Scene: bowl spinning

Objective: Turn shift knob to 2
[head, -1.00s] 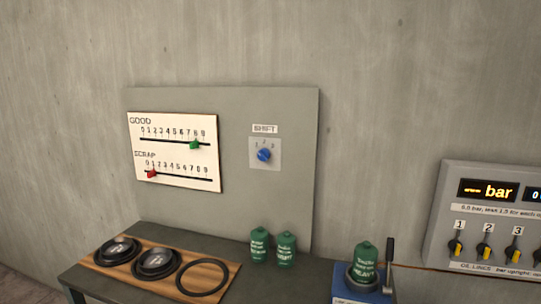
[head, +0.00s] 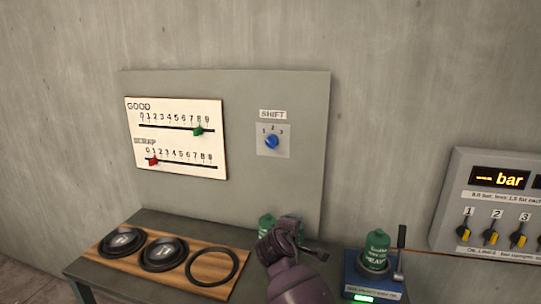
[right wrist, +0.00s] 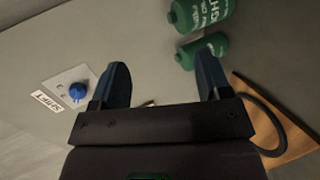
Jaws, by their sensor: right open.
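The blue shift knob (head: 271,142) sits on a small light plate (head: 283,150) under the SHIFT label, with marks 1, 2 and 3 around it. Its pointer seems to lean to the upper left, near 1, but it is too small to be sure. My right gripper (head: 285,236) is below the knob, in front of the panel and apart from it. In the right wrist view its jaws (right wrist: 160,72) are spread and empty, and the knob (right wrist: 78,91) lies left of them. My left gripper is not in view.
Green canisters (right wrist: 205,52) stand on the bench behind my right gripper. A wooden board (head: 112,251) with black rings is at left. A blue device (head: 366,287) holding a green canister, with a lever, is at right. The slider board (head: 176,140) hangs left of the knob.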

